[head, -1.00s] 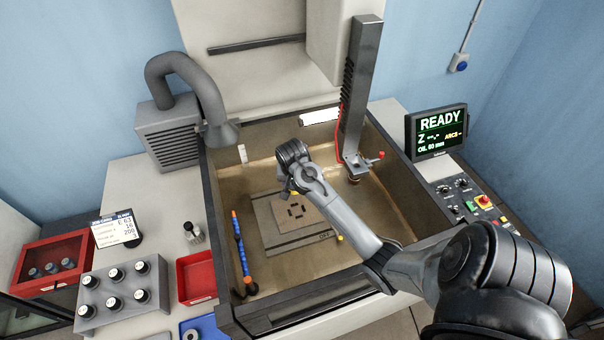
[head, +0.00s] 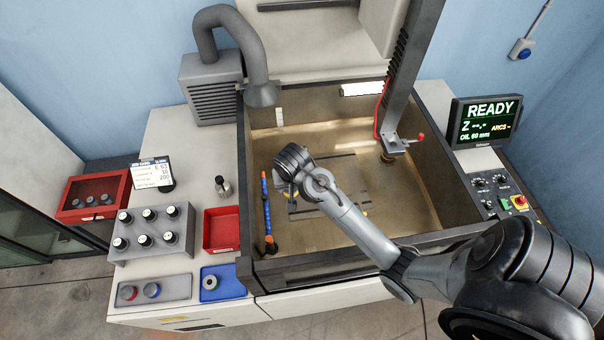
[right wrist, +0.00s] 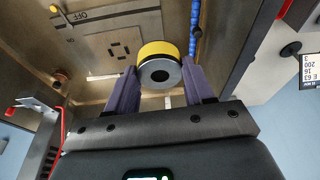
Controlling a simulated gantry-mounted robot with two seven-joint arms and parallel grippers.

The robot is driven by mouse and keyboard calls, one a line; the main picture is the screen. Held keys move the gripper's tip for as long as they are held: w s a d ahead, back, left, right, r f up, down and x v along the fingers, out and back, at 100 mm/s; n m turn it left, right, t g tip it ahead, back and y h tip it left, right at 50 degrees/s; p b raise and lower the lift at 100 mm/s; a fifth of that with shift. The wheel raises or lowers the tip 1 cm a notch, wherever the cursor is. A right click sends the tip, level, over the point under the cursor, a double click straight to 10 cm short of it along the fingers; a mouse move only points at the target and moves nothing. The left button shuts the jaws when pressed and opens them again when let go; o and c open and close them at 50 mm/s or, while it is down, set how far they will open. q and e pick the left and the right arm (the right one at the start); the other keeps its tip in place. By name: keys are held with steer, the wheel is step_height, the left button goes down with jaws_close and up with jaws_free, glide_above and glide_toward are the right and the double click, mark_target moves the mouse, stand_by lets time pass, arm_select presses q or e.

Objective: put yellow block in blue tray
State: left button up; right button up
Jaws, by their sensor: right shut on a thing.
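A round yellow block (right wrist: 160,50) with a grey face and a dark hole is between the fingers of my right gripper (right wrist: 158,78) in the right wrist view. The fingers are shut on its sides. In the head view the right gripper (head: 288,190) is over the left part of the oil tank, mostly hidden by its own wrist. The blue tray (head: 234,284) sits at the front of the left worktop, left of the tank wall, with a grey ring in it. My left gripper is not in view.
A red tray (head: 222,240) lies behind the blue one. A holder with several black-capped electrodes (head: 150,240) and a grey tray (head: 150,290) stand to the left. The tank's left wall (head: 246,180) and the blue-orange hose (head: 266,205) lie between gripper and worktop.

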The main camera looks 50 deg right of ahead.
steer(key=w+a+n+y, duration=0.2)
steer(key=a+n, duration=0.6)
steer(key=a, duration=2.1)
steer(key=shift+w+a+n+t, duration=0.15)
steer(key=shift+w+n+t, duration=0.25)
steer(key=shift+w, duration=0.3)
